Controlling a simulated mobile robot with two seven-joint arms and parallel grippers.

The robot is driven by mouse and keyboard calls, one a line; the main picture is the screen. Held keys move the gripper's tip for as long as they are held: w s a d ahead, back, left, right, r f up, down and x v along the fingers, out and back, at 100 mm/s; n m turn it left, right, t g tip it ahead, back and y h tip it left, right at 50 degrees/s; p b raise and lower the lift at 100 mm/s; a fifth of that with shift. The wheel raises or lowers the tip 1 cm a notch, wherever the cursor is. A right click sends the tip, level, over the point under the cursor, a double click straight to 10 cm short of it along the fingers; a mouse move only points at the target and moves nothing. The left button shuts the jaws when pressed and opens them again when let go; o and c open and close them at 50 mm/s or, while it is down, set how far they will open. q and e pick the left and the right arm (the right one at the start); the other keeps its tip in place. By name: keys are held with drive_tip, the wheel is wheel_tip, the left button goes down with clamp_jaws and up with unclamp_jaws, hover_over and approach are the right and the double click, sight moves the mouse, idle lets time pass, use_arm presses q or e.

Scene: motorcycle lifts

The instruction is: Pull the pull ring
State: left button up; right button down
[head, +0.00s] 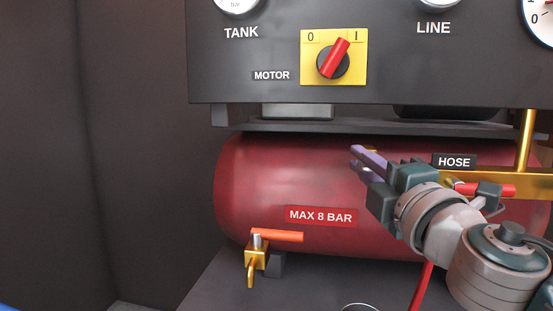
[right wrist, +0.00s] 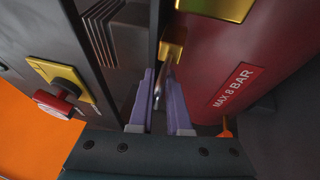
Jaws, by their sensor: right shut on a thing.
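My right gripper (head: 362,160) reaches in from the right in front of the red tank, its purple fingers pointing left. In the right wrist view its two fingers (right wrist: 161,82) close around a thin, pale metal piece, which looks like the pull ring (right wrist: 158,92). The ring hangs beside a brass fitting (right wrist: 173,42) at the tank's upper edge. In the head view only a bit of brass (head: 373,151) shows behind the fingers, and the ring is hidden. My left gripper is not in view.
The red tank (head: 260,180) carries a "MAX 8 BAR" label and a brass drain valve with an orange handle (head: 278,236). Above hangs a dark panel with gauges and a red motor switch (head: 333,60). A brass pipe with a red-handled hose valve (head: 494,190) is near my right arm.

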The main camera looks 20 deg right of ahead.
drive_tip(key=shift+r, duration=0.45)
drive_tip(key=shift+s+a, duration=0.3)
drive_tip(key=shift+s, duration=0.15)
drive_tip(key=c, duration=1)
unclamp_jaws()
drive_tip(key=shift+f, duration=0.25)
